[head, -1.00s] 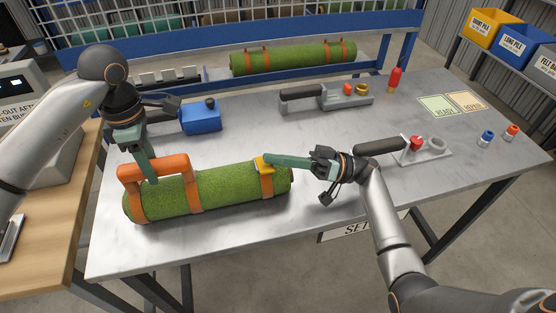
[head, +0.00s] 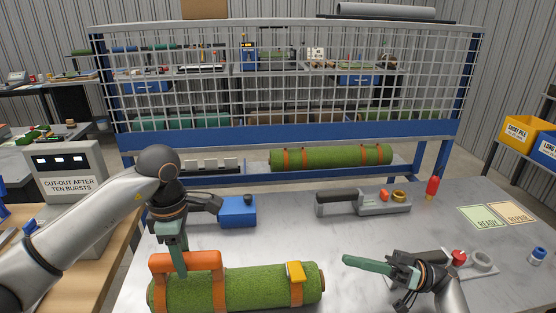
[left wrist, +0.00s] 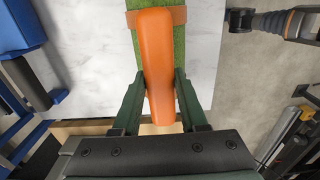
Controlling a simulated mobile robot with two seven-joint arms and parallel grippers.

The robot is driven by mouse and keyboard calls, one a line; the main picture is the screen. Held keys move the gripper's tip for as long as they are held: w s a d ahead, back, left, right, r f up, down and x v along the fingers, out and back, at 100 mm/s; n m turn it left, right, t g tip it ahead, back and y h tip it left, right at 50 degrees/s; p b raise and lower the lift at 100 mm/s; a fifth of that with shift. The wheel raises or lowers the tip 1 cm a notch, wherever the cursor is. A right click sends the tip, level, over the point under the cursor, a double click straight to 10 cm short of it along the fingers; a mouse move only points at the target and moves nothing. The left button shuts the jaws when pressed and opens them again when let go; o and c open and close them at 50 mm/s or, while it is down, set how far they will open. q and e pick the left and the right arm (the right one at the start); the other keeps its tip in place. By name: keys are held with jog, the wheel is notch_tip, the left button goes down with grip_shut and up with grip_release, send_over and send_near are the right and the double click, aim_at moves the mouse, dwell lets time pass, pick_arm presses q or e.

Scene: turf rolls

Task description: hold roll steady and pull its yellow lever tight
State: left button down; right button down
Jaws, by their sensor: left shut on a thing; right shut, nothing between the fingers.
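A green turf roll (head: 245,288) lies on the metal table, its lower edge cut off by the head view. An orange handle (head: 205,258) rises over its left end. My left gripper (head: 180,268) is shut on this handle; the left wrist view shows the handle (left wrist: 154,45) between its fingers (left wrist: 161,85). The yellow lever (head: 296,271) sits on top of the orange strap (head: 297,294) near the right end. I cannot tell whether it lies fully flat. My right gripper (head: 350,261) is shut and empty, right of the lever and apart from it.
A blue box (head: 238,211) stands behind the roll. A grey tool (head: 362,203) and a red bottle (head: 432,189) stand at the back right. Another strapped roll (head: 335,157) lies behind the table. Ready and repair cards (head: 484,217) lie at right.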

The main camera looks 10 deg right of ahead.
pick_arm(q)
jog(key=shift+c, duration=1.8)
grip_release()
jog(key=shift+r, duration=0.15)
